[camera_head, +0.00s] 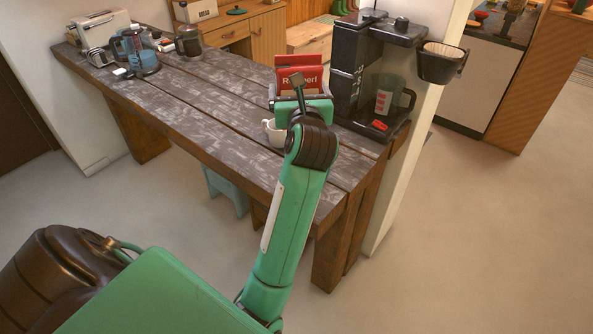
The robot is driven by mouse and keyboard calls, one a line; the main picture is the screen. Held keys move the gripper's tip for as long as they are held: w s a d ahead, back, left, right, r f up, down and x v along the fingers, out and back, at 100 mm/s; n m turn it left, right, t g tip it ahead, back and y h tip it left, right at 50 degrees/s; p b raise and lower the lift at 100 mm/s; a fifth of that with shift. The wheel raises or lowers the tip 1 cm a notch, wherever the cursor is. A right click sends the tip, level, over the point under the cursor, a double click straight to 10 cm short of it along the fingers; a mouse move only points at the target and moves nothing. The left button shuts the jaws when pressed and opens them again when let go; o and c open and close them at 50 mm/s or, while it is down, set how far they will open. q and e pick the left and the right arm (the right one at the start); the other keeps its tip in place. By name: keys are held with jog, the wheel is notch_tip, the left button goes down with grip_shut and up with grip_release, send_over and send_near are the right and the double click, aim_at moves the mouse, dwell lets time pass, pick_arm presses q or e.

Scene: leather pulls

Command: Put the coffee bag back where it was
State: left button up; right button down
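The coffee bag (312,78) is red with white lettering and shows at the far right end of the dark wooden table (215,95), left of the coffee machine. My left arm reaches up from the lower left, and its gripper (300,96) is right at the bag. Grey finger parts show at both sides of the bag's lower half. The wrist hides the bag's bottom, so I cannot tell whether the fingers press on it or whether it rests on the table. My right gripper is not in view.
A black coffee machine (347,70) with a glass jug (386,97) stands just right of the bag. A white cup (274,132) sits just left of my wrist. A toaster (101,28) and a blue French press (140,52) stand at the far left. The table's middle is clear.

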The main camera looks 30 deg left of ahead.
pick_arm(q)
jog(key=f, duration=0.4)
jog(key=shift+s+d+f+p, duration=0.15)
jog(key=shift+d+f+p, duration=0.1)
jog(key=shift+p, duration=0.15)
notch_tip(320, 180, down, 15)
jog(key=shift+a+r+p, duration=0.1)
jog(key=shift+p, duration=0.35)
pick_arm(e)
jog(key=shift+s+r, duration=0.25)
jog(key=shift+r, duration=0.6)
pick_arm(q)
jog(key=shift+f, duration=0.25)
jog(key=o, duration=0.9)
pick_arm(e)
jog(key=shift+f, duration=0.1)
pick_arm(q)
jog(key=shift+r, duration=0.1)
